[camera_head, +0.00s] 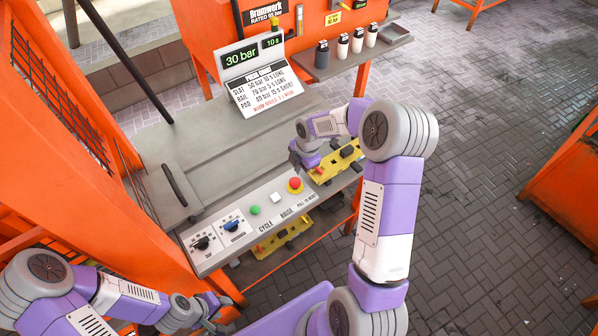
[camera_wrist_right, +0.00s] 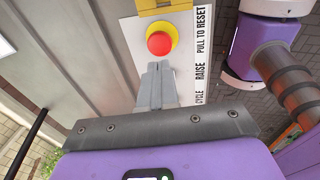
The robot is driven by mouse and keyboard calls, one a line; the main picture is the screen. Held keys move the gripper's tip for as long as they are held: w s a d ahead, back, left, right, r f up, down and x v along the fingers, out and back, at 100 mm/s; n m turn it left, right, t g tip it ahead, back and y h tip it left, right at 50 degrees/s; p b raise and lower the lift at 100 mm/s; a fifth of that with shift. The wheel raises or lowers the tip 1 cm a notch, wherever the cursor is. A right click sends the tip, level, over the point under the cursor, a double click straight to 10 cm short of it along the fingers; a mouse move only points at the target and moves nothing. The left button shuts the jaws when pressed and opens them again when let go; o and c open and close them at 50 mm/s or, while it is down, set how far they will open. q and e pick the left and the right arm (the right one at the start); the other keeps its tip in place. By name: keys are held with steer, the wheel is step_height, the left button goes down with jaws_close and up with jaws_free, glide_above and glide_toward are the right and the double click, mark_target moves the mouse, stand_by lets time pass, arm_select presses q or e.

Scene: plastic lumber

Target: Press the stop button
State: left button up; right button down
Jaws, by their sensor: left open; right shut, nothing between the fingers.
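The stop button is a red mushroom head on a yellow base (camera_head: 296,184), at the right end of the control panel (camera_head: 250,222). It also shows in the right wrist view (camera_wrist_right: 160,43), beside the "PULL TO RESET" lettering. My right gripper (camera_head: 297,163) is just behind the button in the head view, its fingers partly hidden by its own wrist. In the right wrist view its fingers (camera_wrist_right: 157,66) are shut and empty, with tips at the near edge of the yellow base; contact cannot be told. My left gripper (camera_head: 222,304) is open and empty, below the panel.
The panel also has a green button (camera_head: 255,210), a white button (camera_head: 276,197), and black (camera_head: 202,243) and blue (camera_head: 231,225) knobs. A yellow fixture (camera_head: 322,177) lies right of the stop button. A display sign (camera_head: 262,78) stands behind. An orange frame (camera_head: 60,160) stands left.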

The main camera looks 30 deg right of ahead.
step_height(320, 180, up, 7)
steer(key=shift+s+d+p, duration=0.35)
steer(key=shift+s, duration=0.05)
stand_by(0.4)
